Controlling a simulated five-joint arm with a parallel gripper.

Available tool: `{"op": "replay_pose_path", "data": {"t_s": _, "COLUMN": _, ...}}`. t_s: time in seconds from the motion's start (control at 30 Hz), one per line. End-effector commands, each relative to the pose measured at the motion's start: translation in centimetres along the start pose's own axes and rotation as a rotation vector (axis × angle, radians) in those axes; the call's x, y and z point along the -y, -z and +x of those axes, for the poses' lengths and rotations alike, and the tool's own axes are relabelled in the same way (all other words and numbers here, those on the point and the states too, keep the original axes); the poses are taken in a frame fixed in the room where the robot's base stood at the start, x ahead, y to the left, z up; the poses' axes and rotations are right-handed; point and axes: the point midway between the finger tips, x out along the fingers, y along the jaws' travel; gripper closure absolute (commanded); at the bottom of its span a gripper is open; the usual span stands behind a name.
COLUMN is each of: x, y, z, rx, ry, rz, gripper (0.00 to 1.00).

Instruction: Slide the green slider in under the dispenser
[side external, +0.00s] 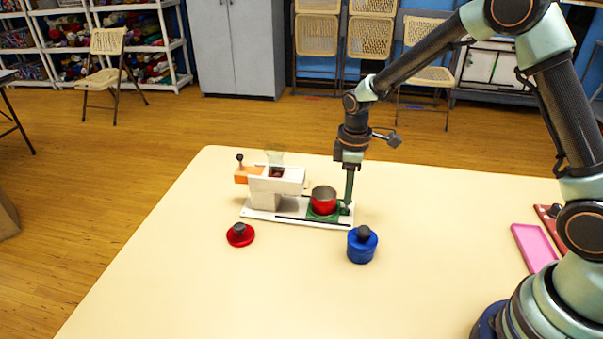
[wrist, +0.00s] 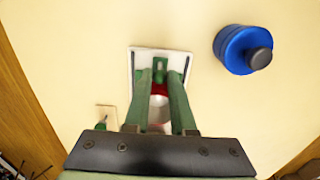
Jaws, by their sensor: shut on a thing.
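The green slider (side external: 318,216) sits at the right end of the white base of the dispenser (side external: 276,181), with a red cup (side external: 323,204) standing on it. The cup is to the right of the dispenser body, clear of it. My gripper (side external: 347,208) reaches down at the slider's right end and is shut on its upright handle. In the wrist view the green slider (wrist: 160,64) shows at my fingertips (wrist: 160,75). The red cup (wrist: 160,108) is partly hidden between the fingers, and the dispenser body is mostly hidden behind the gripper.
A blue lidded pot (side external: 362,247) stands in front of the base's right end. A red lid (side external: 240,235) with a dark knob lies in front of its left end. An orange piece (side external: 247,174) sticks out left of the dispenser. A pink tray (side external: 533,247) lies far right.

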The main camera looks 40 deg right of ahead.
Motion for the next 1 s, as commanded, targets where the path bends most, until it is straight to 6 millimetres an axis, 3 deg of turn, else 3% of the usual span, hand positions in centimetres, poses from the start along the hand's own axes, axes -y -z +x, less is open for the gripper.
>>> {"op": "replay_pose_path", "data": {"t_s": 1.0, "x": -0.1, "y": 6.6, "z": -0.1, "rx": -0.002, "ry": -0.002, "rz": -0.001, "gripper": 1.0}}
